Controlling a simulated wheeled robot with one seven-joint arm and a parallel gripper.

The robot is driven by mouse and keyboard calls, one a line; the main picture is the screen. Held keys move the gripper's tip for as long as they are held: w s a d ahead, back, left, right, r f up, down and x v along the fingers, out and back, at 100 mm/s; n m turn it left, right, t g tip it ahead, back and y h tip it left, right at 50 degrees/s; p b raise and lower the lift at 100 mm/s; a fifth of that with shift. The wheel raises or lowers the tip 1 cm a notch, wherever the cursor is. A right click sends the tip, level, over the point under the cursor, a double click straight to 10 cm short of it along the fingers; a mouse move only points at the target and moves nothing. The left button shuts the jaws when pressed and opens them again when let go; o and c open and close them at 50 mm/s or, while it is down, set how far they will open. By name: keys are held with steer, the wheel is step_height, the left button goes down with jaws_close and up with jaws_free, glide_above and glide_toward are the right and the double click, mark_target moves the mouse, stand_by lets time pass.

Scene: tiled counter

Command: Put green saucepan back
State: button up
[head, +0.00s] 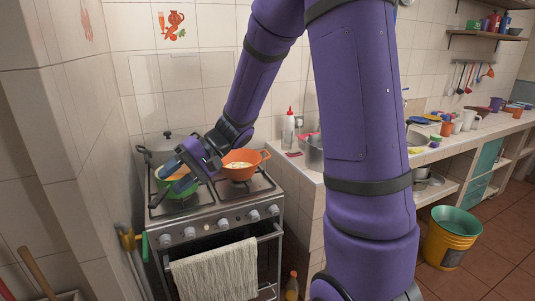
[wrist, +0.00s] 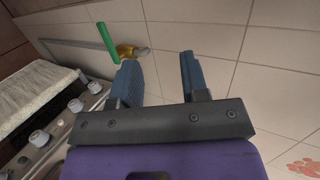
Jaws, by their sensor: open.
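The green saucepan (head: 177,194) is on the front left of the stove top. In the head view, my gripper (head: 168,179) is in front of and over it and hides part of it. I cannot tell whether they touch. In the wrist view, the two blue fingers of my gripper (wrist: 158,62) are apart with nothing between them. The saucepan does not show in the wrist view.
An orange pot (head: 239,172) stands on the stove to the right, and a dark lidded pot (head: 165,147) behind left. A towel (head: 216,274) hangs on the oven front. A green valve handle (wrist: 108,42) and tiled wall are close by on the left.

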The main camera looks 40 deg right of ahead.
steer(key=s+d+r+t+h, duration=0.1)
steer(key=s+d+r+h, duration=0.1)
steer(key=s, duration=0.5)
steer(key=s+d+r+n+t+h, duration=0.1)
steer(key=s+d+r+h, duration=0.2)
steer(key=s+r+h, duration=0.2)
steer(key=s+d+r+n+t+h, duration=0.1)
steer(key=s+d+r+h, duration=0.2)
steer(key=s, duration=0.7)
steer(key=shift+s+r+t+h, duration=0.25)
steer(key=shift+r+h, duration=0.35)
steer(key=shift+h, duration=0.5)
steer(key=shift+a, duration=0.2)
